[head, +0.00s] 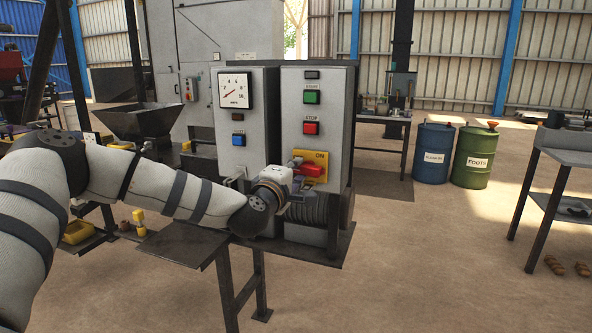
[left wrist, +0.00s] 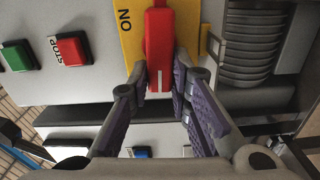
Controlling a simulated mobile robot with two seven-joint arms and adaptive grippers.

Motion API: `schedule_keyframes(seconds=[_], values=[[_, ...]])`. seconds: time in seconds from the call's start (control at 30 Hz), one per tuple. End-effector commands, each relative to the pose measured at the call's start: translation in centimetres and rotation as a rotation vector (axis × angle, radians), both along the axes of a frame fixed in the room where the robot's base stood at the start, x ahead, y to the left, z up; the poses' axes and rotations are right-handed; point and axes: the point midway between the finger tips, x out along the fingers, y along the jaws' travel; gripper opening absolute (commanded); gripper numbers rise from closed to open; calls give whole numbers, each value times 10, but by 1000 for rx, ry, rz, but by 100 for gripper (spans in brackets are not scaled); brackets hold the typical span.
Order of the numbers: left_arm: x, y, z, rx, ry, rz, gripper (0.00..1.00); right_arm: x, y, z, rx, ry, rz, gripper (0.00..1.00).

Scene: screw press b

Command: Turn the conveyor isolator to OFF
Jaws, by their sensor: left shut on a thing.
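The conveyor isolator is a yellow plate (head: 320,156) marked ON with a red handle (head: 311,171), low on the front of the right grey cabinet. In the left wrist view, the plate (left wrist: 131,42) is turned sideways and the red handle (left wrist: 159,40) has a white line near its end. My left gripper (head: 292,174) is at the handle, coming from the left. In the left wrist view, my left gripper's fingers (left wrist: 159,78) are on both sides of the handle's end, shut on it. The handle lies nearly level in the head view. My right gripper is not in view.
Above the isolator are a red STOP button (head: 311,128) and a green START button (head: 312,97). The left cabinet has a gauge (head: 236,91) and a blue button (head: 239,140). A dark table (head: 186,243) stands below my left arm. Drums (head: 433,153) stand at right; floor between is clear.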

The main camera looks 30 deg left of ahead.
Motion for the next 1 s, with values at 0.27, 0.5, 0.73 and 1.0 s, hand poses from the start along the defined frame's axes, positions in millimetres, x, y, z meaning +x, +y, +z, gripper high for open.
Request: schedule_keyframes(seconds=[0.27,0.5,0.73,1.0], values=[[0,-1,-3,-73,-14,-4,0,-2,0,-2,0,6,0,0],[0,-1,-3,-87,-18,-4,0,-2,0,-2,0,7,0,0],[0,-2,-3,-88,-18,-4,0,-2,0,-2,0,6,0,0],[0,-1,-2,-86,-19,-2,38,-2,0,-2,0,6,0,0]])
